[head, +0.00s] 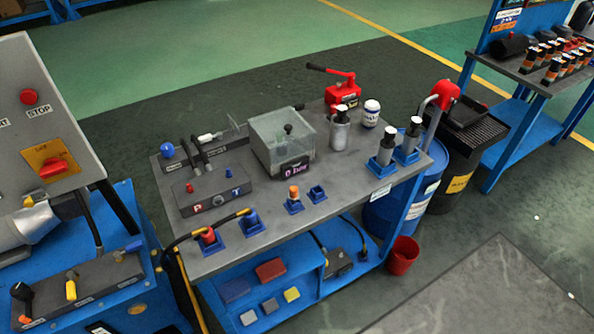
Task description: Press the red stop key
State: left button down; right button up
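A red stop key (28,96) is a round red button on the sloped grey control panel (62,120) at the left edge of the head view. A white label reading STOP sits just below it. Nothing covers the key. Neither of my grippers shows in the head view.
Below the key is a red rotary switch (52,168) on a yellow plate marked OFF. A grey workbench (240,255) with fittings, a clear box (283,140) and bottles stands right of the panel. A red bucket (403,256) stands on the floor. The floor at lower right is clear.

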aim_at(28, 97)
jog(key=u, duration=1.85)
